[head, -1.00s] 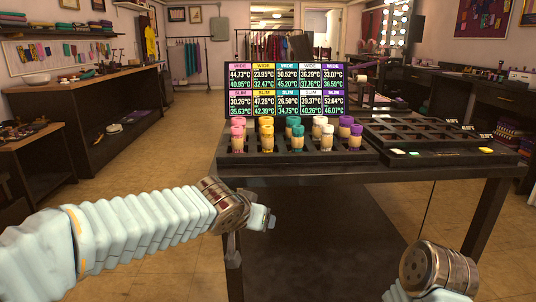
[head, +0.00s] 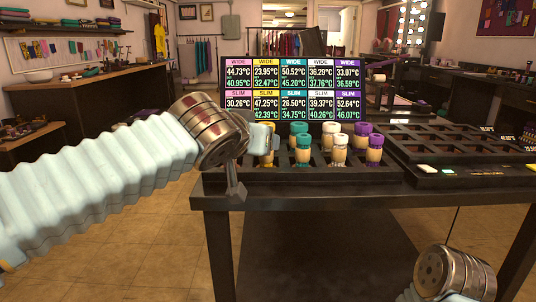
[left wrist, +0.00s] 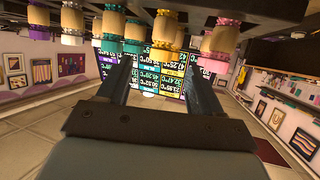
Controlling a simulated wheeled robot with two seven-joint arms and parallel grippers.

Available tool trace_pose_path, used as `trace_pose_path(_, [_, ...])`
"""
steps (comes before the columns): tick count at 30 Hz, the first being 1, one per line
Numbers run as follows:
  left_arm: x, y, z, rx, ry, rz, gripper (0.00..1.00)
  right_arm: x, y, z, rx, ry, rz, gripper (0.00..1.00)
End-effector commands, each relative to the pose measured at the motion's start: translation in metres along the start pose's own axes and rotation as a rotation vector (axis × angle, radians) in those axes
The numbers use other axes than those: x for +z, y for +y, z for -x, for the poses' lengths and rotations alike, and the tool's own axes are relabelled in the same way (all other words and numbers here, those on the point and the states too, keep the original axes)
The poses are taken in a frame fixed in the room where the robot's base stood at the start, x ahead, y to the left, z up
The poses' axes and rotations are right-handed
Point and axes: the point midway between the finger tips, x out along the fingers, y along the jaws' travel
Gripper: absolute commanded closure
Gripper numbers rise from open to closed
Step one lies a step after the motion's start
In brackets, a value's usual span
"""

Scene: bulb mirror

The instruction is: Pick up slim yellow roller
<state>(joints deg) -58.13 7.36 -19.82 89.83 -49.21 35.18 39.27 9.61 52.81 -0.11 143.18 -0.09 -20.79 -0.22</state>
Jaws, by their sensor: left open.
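The slim yellow roller is the front yellow-topped roller (left wrist: 165,28), seen upside down at the top of the left wrist view. It lies across the gap between my left gripper's two dark fingers (left wrist: 160,78), apart from both. In the head view my left gripper (head: 249,162) is at the front left edge of the roller rack (head: 350,174). It hides the pink rollers and most of the yellow ones there. The left gripper is open and empty. Of my right arm, only the metal wrist shows at the lower right; its gripper fingers are not visible.
Teal rollers (head: 303,148), white rollers (head: 340,148) and purple rollers (head: 375,147) stand in the rack right of my left gripper. A temperature display (head: 306,90) stands behind. A dark slotted tray (head: 450,142) is at the right of the table (head: 400,205).

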Motion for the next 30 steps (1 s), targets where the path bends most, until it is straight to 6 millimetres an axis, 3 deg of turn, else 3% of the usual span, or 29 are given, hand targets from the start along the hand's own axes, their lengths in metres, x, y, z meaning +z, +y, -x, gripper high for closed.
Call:
trace_pose_path(6, [-0.001,0.0,-0.042,-0.003,-0.003,-0.001,0.35,0.001,-0.006,0.009,-0.004,-0.004,0.004,0.57])
trace_pose_path(13, [-0.002,-0.002,-0.063,-0.002,-0.002,-0.001,0.35,0.003,-0.01,0.015,-0.007,-0.008,0.006,0.57])
trace_pose_path(19, [-0.003,-0.003,-0.095,-0.002,-0.003,-0.001,0.35,0.005,-0.018,0.025,-0.013,-0.014,0.012,0.57])
trace_pose_path(29, [-0.001,-0.003,-0.105,0.0,-0.001,0.0,0.35,0.005,-0.019,0.025,-0.014,-0.016,0.013,0.57])
trace_pose_path(30, [-0.001,-0.003,-0.105,0.0,0.0,0.0,0.41,0.005,-0.019,0.025,-0.014,-0.016,0.013,0.57])
